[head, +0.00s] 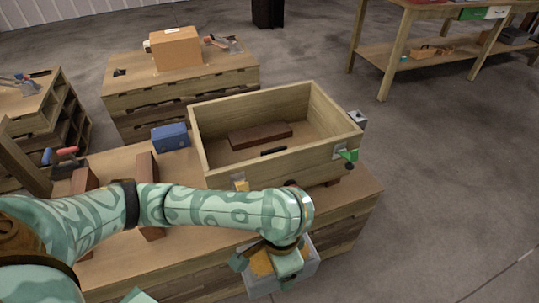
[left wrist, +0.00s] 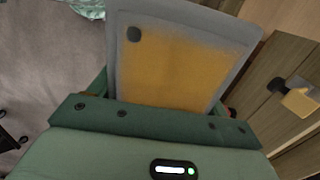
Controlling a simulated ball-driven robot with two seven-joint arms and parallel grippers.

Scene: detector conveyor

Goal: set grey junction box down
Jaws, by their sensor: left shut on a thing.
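The grey junction box (head: 262,286) is a grey case with a yellow-orange face. My left gripper (head: 272,262) is shut on it and holds it beyond the near right edge of the wooden workbench (head: 350,200). In the left wrist view the box (left wrist: 180,68) fills the space in front of the gripper, its yellow face bordered by grey with a dark round spot in one corner. The gripper covers part of the box in the head view. My right gripper is not in view.
An open wooden crate (head: 278,165) stands on the bench, holding a brown block (head: 260,135). A blue box (head: 170,138) sits left of it. Yellow (head: 240,185) and green (head: 348,155) pieces are at the crate's near corners. Concrete floor (head: 440,210) lies open at right.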

